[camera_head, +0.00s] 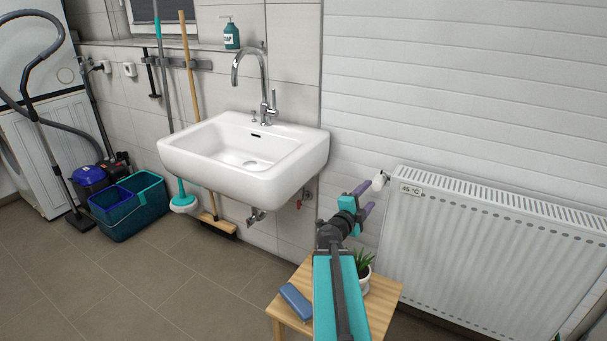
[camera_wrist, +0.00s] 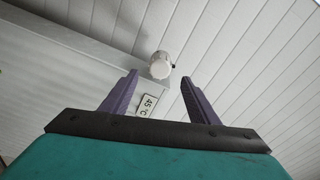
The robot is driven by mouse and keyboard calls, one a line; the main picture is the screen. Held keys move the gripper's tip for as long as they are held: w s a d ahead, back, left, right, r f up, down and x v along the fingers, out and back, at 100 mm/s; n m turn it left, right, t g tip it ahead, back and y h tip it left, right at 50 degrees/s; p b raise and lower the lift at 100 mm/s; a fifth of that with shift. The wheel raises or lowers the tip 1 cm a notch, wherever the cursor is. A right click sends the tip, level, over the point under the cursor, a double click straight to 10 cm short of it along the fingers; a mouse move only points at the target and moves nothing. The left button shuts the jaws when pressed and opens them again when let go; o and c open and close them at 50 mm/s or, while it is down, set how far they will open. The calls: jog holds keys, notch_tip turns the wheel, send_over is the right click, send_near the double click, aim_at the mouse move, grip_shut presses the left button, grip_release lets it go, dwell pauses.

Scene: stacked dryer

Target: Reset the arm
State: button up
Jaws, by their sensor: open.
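My gripper (camera_head: 364,196) is open and empty, with its two purple fingers spread apart. In the head view it is at the end of my teal and dark arm, in front of the white tiled wall and left of the radiator's top corner. The wrist view shows the open fingers (camera_wrist: 160,98) on either side of a white radiator valve knob (camera_wrist: 160,65). The knob (camera_head: 379,180) lies beyond the fingertips, and I see no contact with it. A "45 °C" label (camera_wrist: 148,105) shows between the fingers.
A white radiator (camera_head: 490,260) stands at the right wall. A wooden stool (camera_head: 388,300) below my arm holds a potted plant (camera_head: 361,262) and a blue object (camera_head: 295,301). A white sink (camera_head: 245,155) is on the left. Buckets (camera_head: 127,205) stand farther left.

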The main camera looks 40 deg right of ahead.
jog(key=w+a+f+n+t+y+p, duration=0.1)
jog(key=w+a+f+n+t+y, duration=0.35)
jog(key=w+a, duration=0.35)
jog(key=w+a+f+n+t+y+p, duration=0.25)
jog(key=w+a+f+n, duration=0.3)
jog(key=w+a, duration=0.3)
jog(key=w+a+f+n+g+y+p, duration=0.1)
jog(key=a+f+n+y, duration=0.5)
jog(key=a, duration=0.5)
jog(key=w+a+f+n+y+p, duration=0.1)
jog(key=w+a+f+n+y, duration=0.15)
jog(key=a+f, duration=0.75)
jog(key=s+a+f+n+g+y+p, duration=0.25)
jog(key=s+a+f, duration=0.25)
jog(key=s+a, duration=0.3)
jog(key=s+a+f+n+g+y+p, duration=0.1)
jog(key=s+a+f+n+g+y, duration=0.1)
jog(key=s+a+f+n+g, duration=0.45)
jog(key=s+a+n+g+h+p, duration=0.1)
jog(key=s+a+g, duration=0.2)
jog(key=s, duration=0.8)
jog(key=s+a+f+n+g+h+p, duration=0.1)
jog(key=s+a+g, duration=0.2)
jog(key=s, duration=0.9)
jog(key=shift+a+f+n+h, duration=0.25)
jog(key=shift+a+n+h, duration=0.1)
jog(key=shift+a, duration=0.35)
